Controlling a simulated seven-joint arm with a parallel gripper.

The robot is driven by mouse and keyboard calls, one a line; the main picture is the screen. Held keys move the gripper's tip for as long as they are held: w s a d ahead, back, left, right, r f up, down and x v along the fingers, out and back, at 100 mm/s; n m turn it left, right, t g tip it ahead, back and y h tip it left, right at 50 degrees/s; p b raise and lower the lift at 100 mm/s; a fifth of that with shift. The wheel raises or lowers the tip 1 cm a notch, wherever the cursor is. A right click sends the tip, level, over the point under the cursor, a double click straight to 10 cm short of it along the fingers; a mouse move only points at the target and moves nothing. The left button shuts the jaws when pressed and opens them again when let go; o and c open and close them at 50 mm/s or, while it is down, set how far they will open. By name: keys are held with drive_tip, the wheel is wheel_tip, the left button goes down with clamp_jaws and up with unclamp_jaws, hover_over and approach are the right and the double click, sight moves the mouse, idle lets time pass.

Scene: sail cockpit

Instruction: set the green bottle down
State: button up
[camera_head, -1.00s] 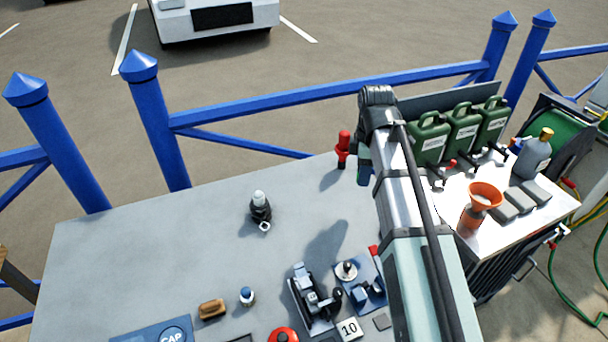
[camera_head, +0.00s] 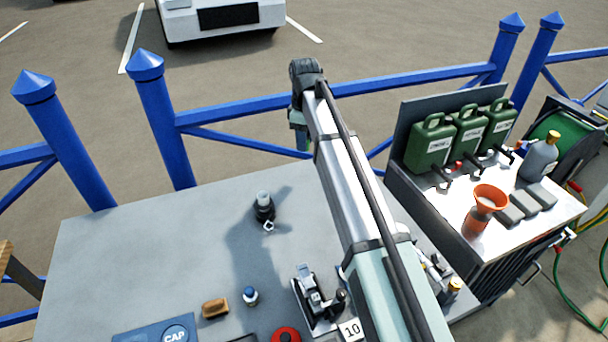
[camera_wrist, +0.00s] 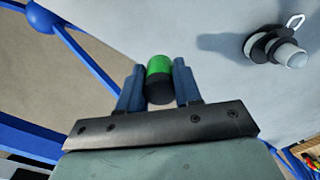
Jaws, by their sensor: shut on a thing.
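The green bottle, with a black end, shows in the wrist view (camera_wrist: 158,67) between two blue fingers. My gripper (camera_wrist: 158,78) is shut on it. In the head view my gripper (camera_head: 299,128) is at the far end of my arm, near the back edge of the grey table (camera_head: 120,260). The bottle is mostly hidden there. In the wrist view the bottle appears near the table's edge, and its height above the table is hard to tell.
A black fitting with a pale top (camera_head: 264,207) stands on the table, left of my gripper. Bare table lies around it. A blue railing (camera_head: 240,105) runs behind the table. Green canisters (camera_head: 432,143) and an orange funnel (camera_head: 489,198) are at the right.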

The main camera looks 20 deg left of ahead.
sight(304, 175)
drive_tip(key=shift+f, duration=5)
drive_tip(key=shift+f, duration=0.1)
drive_tip(key=o, duration=1)
drive_tip(key=shift+o, duration=0.2)
wheel_tip(304, 175, up, 12)
drive_tip(key=shift+r, duration=0.15)
